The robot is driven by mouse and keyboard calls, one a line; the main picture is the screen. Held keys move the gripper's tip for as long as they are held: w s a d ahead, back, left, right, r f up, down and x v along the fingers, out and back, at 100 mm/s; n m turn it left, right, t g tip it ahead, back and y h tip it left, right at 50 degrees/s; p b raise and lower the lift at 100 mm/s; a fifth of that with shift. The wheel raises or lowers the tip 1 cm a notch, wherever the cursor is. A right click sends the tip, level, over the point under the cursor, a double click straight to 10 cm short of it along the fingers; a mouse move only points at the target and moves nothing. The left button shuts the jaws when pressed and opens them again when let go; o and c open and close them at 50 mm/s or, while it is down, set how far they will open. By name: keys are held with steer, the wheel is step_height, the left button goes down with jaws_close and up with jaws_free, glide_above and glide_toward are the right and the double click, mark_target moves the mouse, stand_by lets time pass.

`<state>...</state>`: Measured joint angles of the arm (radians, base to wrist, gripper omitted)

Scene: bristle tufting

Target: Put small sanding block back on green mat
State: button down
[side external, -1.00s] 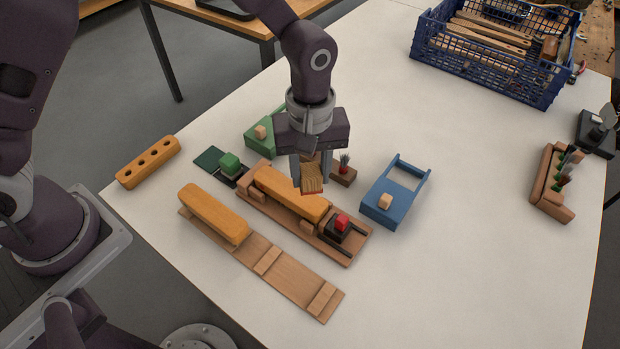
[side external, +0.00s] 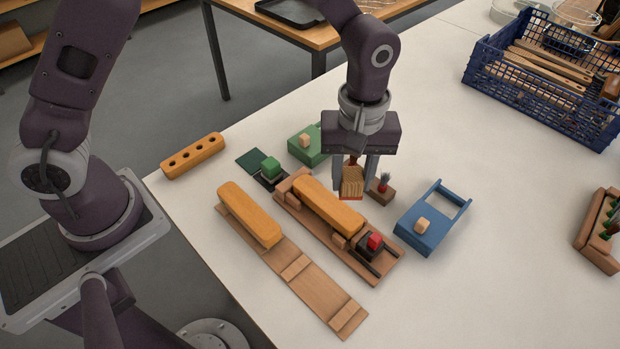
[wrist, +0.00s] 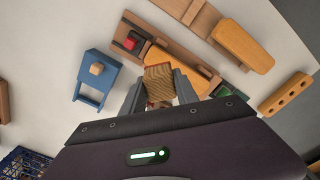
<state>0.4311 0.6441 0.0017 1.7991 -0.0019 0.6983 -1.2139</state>
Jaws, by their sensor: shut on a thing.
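My gripper (side external: 355,188) is shut on the small sanding block (side external: 352,182), a wood-grained block with a red lower edge. It is held above the work, just behind the near end of the long yellow-orange block in the side view. The sanding block also shows between the fingers in the wrist view (wrist: 159,80). The dark green mat (side external: 249,156) lies flat on the table to the left of my gripper, with a bare part showing. A black holder with a green block (side external: 270,168) is at its near right edge.
A wooden fixture holds the yellow-orange block (side external: 328,203) and a red-topped black piece (side external: 374,241). A small brown block with bristles (side external: 382,190) is close to my gripper. A green fixture (side external: 308,147) and a blue fixture (side external: 432,222) flank it.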

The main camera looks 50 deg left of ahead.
steer(key=w+a+f+n, duration=0.1)
steer(key=a+n, duration=0.1)
steer(key=a, duration=0.5)
steer(key=w+a+f+n, duration=0.1)
steer(key=w+a+n, duration=0.1)
steer(key=a, duration=0.5)
steer(key=n, duration=0.5)
glide_above(253, 160)
step_height(253, 160, down, 2)
step_height(253, 160, down, 10)
steer(key=shift+r, duration=0.1)
steer(key=shift+d+f, duration=0.1)
steer(key=shift+f, duration=0.1)
steer(key=c, duration=0.9)
jaws_free()
